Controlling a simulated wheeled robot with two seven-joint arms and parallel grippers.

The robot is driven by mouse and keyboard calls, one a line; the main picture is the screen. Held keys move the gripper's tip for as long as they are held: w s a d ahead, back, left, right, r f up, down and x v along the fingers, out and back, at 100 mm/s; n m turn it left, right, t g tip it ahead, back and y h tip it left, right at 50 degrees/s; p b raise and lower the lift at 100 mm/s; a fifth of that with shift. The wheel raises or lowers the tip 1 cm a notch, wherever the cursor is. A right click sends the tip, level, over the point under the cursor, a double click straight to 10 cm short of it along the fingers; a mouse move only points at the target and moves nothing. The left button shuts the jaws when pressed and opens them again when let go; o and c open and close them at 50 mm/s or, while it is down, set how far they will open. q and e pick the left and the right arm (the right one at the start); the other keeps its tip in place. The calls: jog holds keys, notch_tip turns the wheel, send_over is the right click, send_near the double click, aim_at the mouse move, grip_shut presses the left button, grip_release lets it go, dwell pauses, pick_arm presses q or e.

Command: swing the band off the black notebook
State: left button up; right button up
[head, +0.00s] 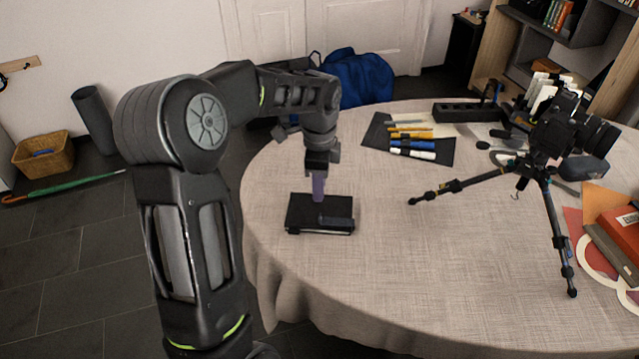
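The black notebook (303,212) lies flat near the left edge of the round table. A dark strip (336,221) shows across its right front part. It may be the band, but black on black I cannot tell it clearly. My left gripper (318,196) points straight down over the notebook's far middle, its purplish fingers at or just above the cover. The fingers overlap in this view, so I cannot tell whether they are open or shut, or whether they touch the band. My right gripper is not in view.
A tripod with a camera (553,140) stands on the table's right, one leg reaching toward the middle. A dark pen roll (436,151) with pens lies at the back. A black organiser (466,112) and red books (622,236) are farther right. Cloth in front of the notebook is clear.

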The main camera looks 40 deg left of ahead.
pick_arm(q)
notch_tip(320, 180, down, 5)
jog(key=b, duration=0.4)
jog(key=shift+f+b, duration=0.95)
jog(key=shift+f, duration=0.95)
jog(key=shift+c, duration=0.4)
jog(key=c, duration=0.3)
jog(key=shift+c, duration=0.2)
